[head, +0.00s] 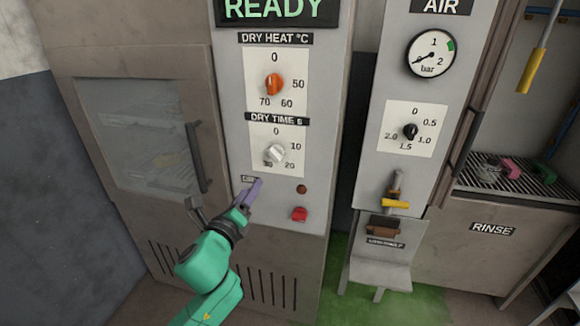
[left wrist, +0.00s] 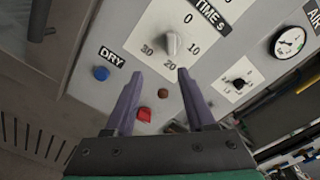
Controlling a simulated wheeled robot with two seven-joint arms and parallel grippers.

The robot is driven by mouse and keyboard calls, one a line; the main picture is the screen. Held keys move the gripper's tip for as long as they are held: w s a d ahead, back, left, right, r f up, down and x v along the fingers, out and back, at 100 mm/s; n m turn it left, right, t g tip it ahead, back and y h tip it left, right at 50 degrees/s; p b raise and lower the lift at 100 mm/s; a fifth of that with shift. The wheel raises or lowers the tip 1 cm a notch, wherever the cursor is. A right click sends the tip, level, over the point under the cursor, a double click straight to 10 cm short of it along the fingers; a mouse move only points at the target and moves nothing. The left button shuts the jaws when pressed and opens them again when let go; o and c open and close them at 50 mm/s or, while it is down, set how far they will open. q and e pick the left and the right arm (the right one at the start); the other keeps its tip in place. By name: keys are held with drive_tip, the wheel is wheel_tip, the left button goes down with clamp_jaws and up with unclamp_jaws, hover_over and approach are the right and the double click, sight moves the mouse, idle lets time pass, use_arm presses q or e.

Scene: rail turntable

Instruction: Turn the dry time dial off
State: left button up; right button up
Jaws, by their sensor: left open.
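The dry time dial (head: 275,153) is a pale grey knob on a white plate marked 0, 10, 20 and 30, below the orange dry heat dial (head: 273,84). It also shows in the left wrist view (left wrist: 172,44), beyond and slightly above the fingertips. Which mark it points at is hard to tell; it does not clearly point at 0. My left gripper (head: 252,190) is below and left of the dial, near the DRY label. In the left wrist view its two purple fingers (left wrist: 158,74) are apart with nothing between them. My right gripper is out of view.
A red button (head: 299,214) and a small brown lamp (head: 301,189) sit below the dial. A blue button (left wrist: 101,73) is by the DRY label. The oven door handle (head: 197,157) stands out at left. An air panel with a gauge (head: 431,55) is at right.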

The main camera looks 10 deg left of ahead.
use_arm(q)
drive_tip(key=r, duration=0.2)
drive_tip(key=p, duration=0.2)
approach(272, 156)
drive_tip(key=shift+m, duration=0.4)
drive_tip(key=w, duration=0.8)
drive_tip(key=shift+w+d+f, duration=0.1)
drive_tip(key=shift+w+d, duration=0.2)
drive_tip(key=shift+w, duration=0.2)
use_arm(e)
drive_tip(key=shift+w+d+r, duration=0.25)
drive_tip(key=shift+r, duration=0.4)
use_arm(q)
clamp_jaws()
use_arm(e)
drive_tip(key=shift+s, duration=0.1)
